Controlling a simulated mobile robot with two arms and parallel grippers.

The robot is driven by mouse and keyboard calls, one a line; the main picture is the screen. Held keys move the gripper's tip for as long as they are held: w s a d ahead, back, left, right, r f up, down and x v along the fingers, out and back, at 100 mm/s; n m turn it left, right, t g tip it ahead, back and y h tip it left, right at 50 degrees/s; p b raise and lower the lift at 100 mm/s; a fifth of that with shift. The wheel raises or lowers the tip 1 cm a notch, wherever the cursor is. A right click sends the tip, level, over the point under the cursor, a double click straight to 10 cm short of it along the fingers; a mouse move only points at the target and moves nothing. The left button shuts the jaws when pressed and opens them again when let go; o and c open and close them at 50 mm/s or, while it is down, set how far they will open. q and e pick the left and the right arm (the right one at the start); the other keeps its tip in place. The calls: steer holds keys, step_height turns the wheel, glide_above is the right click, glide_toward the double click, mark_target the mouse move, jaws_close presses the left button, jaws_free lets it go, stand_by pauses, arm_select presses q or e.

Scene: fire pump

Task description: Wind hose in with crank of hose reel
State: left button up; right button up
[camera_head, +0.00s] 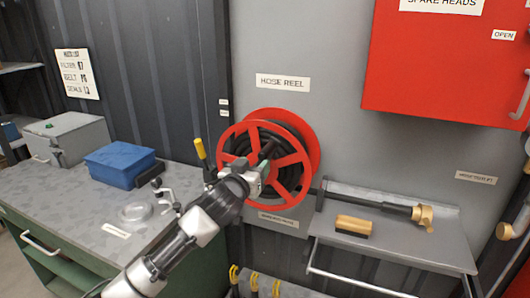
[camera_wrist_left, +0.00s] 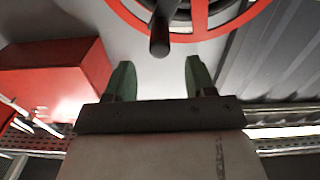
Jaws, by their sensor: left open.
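The hose reel (camera_head: 312,140) is a red spoked wheel with dark hose (camera_head: 290,132) wound inside, mounted on a grey wall panel. A stretch of hose (camera_head: 370,204) runs right from it to a brass nozzle (camera_head: 423,215) over a metal shelf. My left gripper (camera_head: 263,172) is in front of the reel's middle and partly hides it. In the left wrist view its green fingers are apart with nothing between them, and a dark crank handle (camera_wrist_left: 160,38) points toward the gap (camera_wrist_left: 160,72), just beyond the fingertips. The red rim (camera_wrist_left: 130,15) shows behind. My right gripper is not in view.
A lever with a yellow grip (camera_head: 200,148) stands just left of the reel. A workbench (camera_head: 85,210) at left holds a blue bin (camera_head: 120,165) and a grey box (camera_head: 75,138). A red cabinet (camera_head: 440,65) hangs upper right. A wood-topped brush (camera_head: 353,225) lies on the shelf (camera_head: 440,248).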

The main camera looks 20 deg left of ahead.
mark_target(261, 158)
arm_select(q)
steer(key=w, duration=0.2)
steer(key=w+p, duration=0.1)
steer(key=w, duration=0.5)
steer(key=shift+d+p, duration=0.35)
jaws_close()
